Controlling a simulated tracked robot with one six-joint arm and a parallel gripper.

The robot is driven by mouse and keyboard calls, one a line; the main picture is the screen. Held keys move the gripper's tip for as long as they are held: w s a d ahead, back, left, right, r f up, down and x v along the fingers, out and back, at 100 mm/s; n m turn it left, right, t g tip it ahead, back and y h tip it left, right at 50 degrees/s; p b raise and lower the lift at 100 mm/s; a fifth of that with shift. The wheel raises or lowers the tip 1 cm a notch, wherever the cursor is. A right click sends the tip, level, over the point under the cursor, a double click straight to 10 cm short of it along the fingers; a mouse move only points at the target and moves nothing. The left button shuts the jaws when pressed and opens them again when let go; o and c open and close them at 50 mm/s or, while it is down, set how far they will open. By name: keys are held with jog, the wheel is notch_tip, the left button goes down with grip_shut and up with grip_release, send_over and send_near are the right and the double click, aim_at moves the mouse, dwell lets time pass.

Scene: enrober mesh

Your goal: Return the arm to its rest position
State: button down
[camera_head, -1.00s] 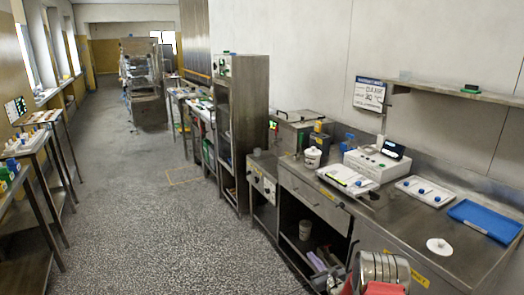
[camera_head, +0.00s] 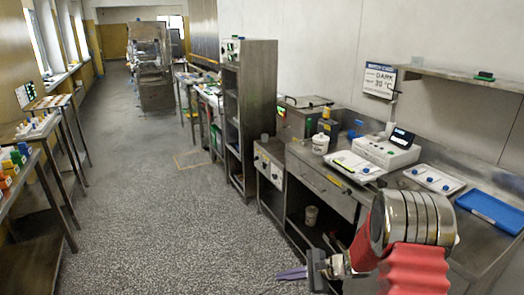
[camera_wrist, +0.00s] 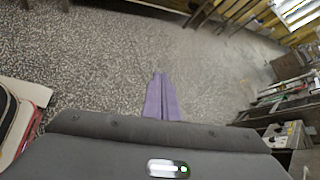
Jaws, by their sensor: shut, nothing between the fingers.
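My arm shows at the lower right of the head view, with its silver ringed joint and red sleeve in front of the steel counter. My gripper (camera_head: 280,275) points left from the arm, over the speckled floor in the picture. Its slim purple fingers lie together, shut and empty. In the wrist view the purple fingers (camera_wrist: 161,78) lie side by side above the grey floor, touching nothing.
The steel counter (camera_head: 325,180) holds a white device (camera_head: 388,152), a white tray (camera_head: 434,178) and a blue tray (camera_head: 492,211). A tall steel cabinet (camera_head: 250,110) stands farther back. Tables line the left wall. The grey floor (camera_head: 150,220) between is clear.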

jog(key=s+d+r+n+h, duration=0.2)
jog(key=s+r+n, duration=0.3)
jog(key=s+r, duration=0.4)
jog(key=s+d+r+n+t+h, duration=0.1)
jog(key=s+d+r+n+h, duration=0.2)
jog(key=s+r, duration=0.7)
jog(key=s+d+r+n+h, duration=0.3)
jog(key=s+r+n+h, duration=0.2)
jog(key=s+r+n, duration=0.3)
jog(key=shift+s+r+t+h, duration=0.4)
jog(key=shift+s+r, duration=0.8)
jog(key=shift+s, duration=0.8)
